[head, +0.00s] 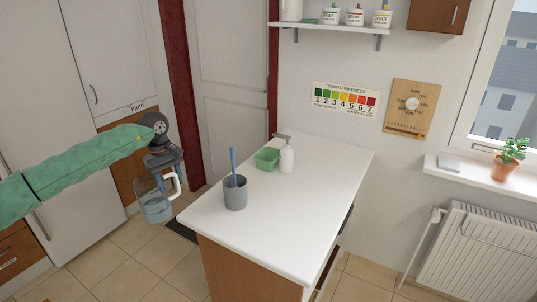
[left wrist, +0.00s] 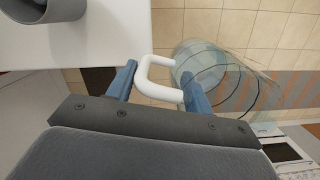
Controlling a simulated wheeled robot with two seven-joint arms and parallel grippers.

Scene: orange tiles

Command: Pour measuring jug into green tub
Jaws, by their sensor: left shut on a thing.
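The measuring jug (head: 154,206) is clear with a white handle and holds bluish liquid low in it. My left gripper (head: 168,172) is shut on its handle and holds it in the air left of the white table, apart from it. In the left wrist view the white handle (left wrist: 158,82) lies between the blue fingers, and the clear jug body (left wrist: 222,80) is at right. The small green tub (head: 267,159) stands on the table, toward its far left side. The tub's inside is too small to make out. My right gripper is not in view.
A grey cup (head: 235,195) with a blue brush-like item stands on the table between the jug and the tub. A white pump bottle (head: 287,158) stands just right of the tub. The table's (head: 290,215) right and front parts are clear.

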